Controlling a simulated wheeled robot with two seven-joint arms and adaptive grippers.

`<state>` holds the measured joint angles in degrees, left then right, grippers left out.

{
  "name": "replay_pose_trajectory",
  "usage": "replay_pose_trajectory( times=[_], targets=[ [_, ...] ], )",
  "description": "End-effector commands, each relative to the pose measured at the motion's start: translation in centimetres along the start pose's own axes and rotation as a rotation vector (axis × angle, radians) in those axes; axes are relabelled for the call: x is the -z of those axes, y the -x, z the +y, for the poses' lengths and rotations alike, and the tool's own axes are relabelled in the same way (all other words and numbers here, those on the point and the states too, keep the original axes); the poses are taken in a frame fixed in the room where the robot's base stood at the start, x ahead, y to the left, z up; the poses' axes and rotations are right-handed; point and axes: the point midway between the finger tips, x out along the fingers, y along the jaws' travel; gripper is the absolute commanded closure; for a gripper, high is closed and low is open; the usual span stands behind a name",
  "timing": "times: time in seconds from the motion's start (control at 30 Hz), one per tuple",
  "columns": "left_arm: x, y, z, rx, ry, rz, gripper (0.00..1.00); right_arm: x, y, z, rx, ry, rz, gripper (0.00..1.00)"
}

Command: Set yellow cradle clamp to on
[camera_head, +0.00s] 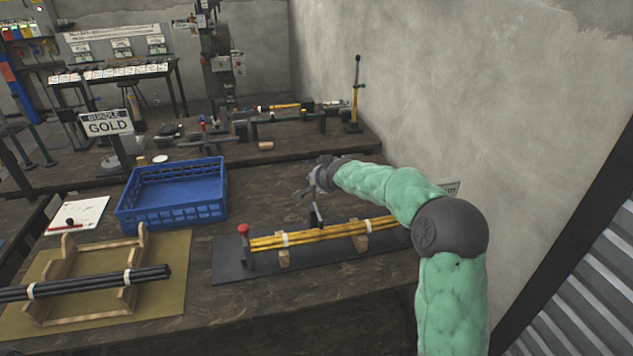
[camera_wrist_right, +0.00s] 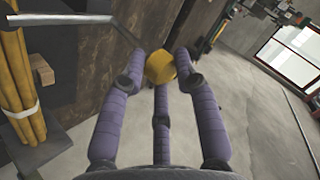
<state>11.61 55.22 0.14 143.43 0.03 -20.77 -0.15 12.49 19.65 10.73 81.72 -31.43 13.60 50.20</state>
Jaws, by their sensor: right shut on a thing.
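A bundle of yellow rods (camera_head: 320,233), tied with white bands, rests in a low cradle with wooden supports (camera_head: 360,242) on a dark base (camera_head: 232,268). The bundle also shows at the left of the right wrist view (camera_wrist_right: 20,85). My right gripper (camera_head: 314,187) is above and behind the bundle. In the wrist view its purple fingers (camera_wrist_right: 165,75) are closed around a yellow knob (camera_wrist_right: 160,66). A bent metal rod (camera_wrist_right: 75,20) runs from the upper left towards that knob. The knob is hidden in the head view. My left gripper is in no view.
A red-topped post (camera_head: 243,232) stands at the bundle's left end. A blue crate (camera_head: 172,213) lies behind left. Black rods (camera_head: 85,283) rest on a wooden rack to the left. A GOLD sign (camera_head: 107,124) stands behind the crate. A wall rises at the right.

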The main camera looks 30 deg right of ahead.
Motion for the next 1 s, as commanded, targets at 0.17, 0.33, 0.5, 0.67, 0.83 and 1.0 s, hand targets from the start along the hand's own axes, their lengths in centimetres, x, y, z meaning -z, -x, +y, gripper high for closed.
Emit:
replay_pose_trajectory(
  times=[0.17,0.33,0.5,0.67,0.83,1.0],
  targets=[
    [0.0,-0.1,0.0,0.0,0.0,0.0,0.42,-1.3,-0.7,0.7,-0.016,0.001,-0.026,0.45],
    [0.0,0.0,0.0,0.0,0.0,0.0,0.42,-0.9,-0.5,0.5,-0.011,0.0,-0.017,0.45],
    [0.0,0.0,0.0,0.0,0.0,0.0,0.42,-0.7,-0.2,0.4,-0.008,0.0,-0.013,0.45],
    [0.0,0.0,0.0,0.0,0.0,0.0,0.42,-0.5,1.0,0.2,-0.006,0.0,-0.01,0.45],
    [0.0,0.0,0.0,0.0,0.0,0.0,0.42,-0.5,3.6,0.2,-0.007,0.0,-0.011,0.45],
    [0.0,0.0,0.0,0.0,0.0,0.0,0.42,-0.5,6.6,0.3,-0.007,0.001,-0.01,0.45]
  ],
)
